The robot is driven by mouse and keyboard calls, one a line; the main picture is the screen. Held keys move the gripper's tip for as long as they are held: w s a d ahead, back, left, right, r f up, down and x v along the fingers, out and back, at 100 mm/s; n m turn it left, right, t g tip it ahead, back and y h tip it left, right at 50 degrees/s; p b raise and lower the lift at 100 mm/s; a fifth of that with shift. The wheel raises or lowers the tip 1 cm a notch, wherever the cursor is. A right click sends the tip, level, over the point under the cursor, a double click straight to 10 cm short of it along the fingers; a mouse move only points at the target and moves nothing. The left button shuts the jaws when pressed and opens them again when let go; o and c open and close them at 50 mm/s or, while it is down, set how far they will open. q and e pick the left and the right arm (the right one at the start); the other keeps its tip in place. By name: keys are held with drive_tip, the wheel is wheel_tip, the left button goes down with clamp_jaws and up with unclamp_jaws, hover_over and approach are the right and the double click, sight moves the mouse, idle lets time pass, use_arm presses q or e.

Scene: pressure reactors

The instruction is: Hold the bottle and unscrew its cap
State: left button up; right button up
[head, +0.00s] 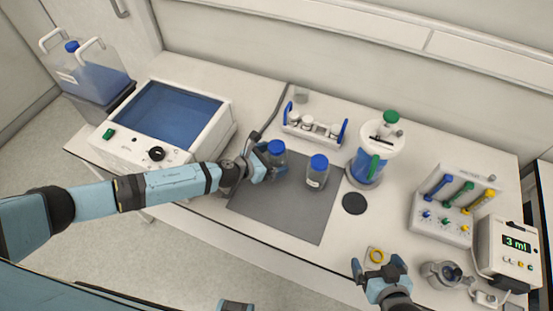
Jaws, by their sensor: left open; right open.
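Two clear bottles with blue caps stand upright on the dark grey mat (271,216). The left bottle (277,159) has its blue cap (276,147) on. The right bottle (316,178) has a white label and its blue cap (319,162) on. My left gripper (272,172) is open at the left bottle, with its fingers low beside the body; whether they touch it I cannot tell.
A water bath (215,131) stands on the left. A rack (313,128) with white-capped vials and blue ends is behind the mat. A reactor vessel (375,151), a black disc (354,203), a valve block (429,218) and a "3 ml" device (508,258) occupy the right.

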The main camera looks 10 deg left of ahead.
sight(275, 146)
use_arm(q)
drive_tip(key=shift+x, duration=0.9)
drive_tip(key=c, duration=1.1)
use_arm(e)
drive_tip(key=shift+f, duration=0.1)
use_arm(q)
drive_tip(key=shift+r, duration=0.1)
drive_tip(key=shift+r, duration=0.6)
use_arm(e)
drive_tip(key=shift+r, duration=0.25)
use_arm(q)
wheel_tip(275, 146, up, 8)
drive_tip(key=p, duration=0.3)
drive_tip(key=shift+a+f, duration=0.1)
drive_tip(key=shift+f, duration=0.05)
wheel_tip(275, 146, up, 11)
drive_tip(key=p, duration=0.1)
use_arm(e)
drive_tip(key=r, duration=0.3)
drive_tip(key=shift+s+d+r, duration=0.1)
drive_tip(key=shift+d+r, duration=0.15)
drive_tip(key=shift+d, duration=0.1)
